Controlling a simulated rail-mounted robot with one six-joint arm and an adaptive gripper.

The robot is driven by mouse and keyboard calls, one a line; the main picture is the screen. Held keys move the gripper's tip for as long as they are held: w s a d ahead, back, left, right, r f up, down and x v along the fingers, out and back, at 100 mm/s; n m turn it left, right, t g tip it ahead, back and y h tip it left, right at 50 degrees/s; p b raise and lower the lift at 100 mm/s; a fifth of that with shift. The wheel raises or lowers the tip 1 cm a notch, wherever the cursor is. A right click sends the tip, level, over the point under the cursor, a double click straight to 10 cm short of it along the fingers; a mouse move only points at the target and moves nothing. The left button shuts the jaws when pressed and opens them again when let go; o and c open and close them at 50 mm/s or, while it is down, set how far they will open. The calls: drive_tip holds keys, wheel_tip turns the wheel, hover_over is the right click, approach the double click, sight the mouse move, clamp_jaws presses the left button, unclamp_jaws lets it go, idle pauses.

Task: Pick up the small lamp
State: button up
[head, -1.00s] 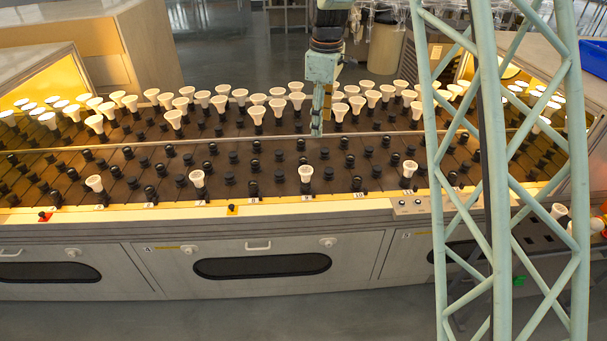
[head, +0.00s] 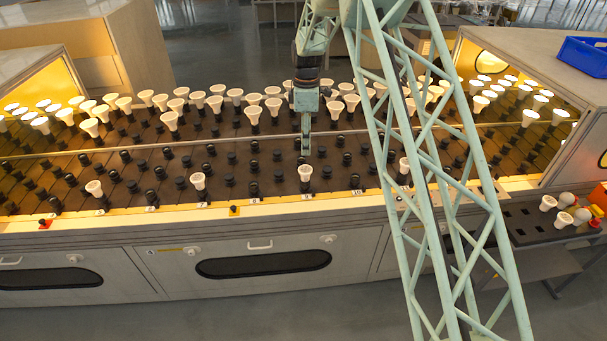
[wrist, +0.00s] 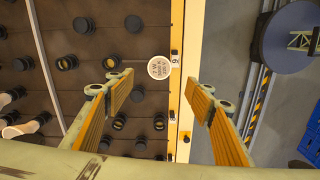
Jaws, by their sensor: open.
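A small white lamp (head: 305,173) stands upright in a dark socket in the front row of the rack. In the wrist view its round, printed face (wrist: 158,67) shows beside the label 9, near the yellow edge strip. My gripper (head: 306,150) hangs just above this lamp in the head view. In the wrist view its two yellow-padded fingers (wrist: 157,88) are spread wide and empty, with the lamp ahead between them and not touched. Other front-row lamps (head: 197,181) look alike. The gap in height between fingertips and lamp is hard to judge.
Many taller white lamps (head: 253,112) fill the rack's back rows. Empty dark sockets (head: 253,168) surround the lamp. A blue bin (head: 585,55) sits at upper right. Loose bulbs (head: 564,219) lie on a side shelf at right. A pale green lattice crosses the head view.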

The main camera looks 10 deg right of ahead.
drive_tip(key=shift+w+f, duration=0.15)
drive_tip(key=shift+f, duration=0.2)
drive_tip(key=shift+f, duration=0.1)
hover_over(306, 169)
drive_tip(key=shift+f, duration=4.2)
drive_tip(key=shift+f, duration=0.1)
drive_tip(key=shift+f, duration=2.45)
drive_tip(key=shift+c, duration=0.7)
drive_tip(key=c, duration=0.8)
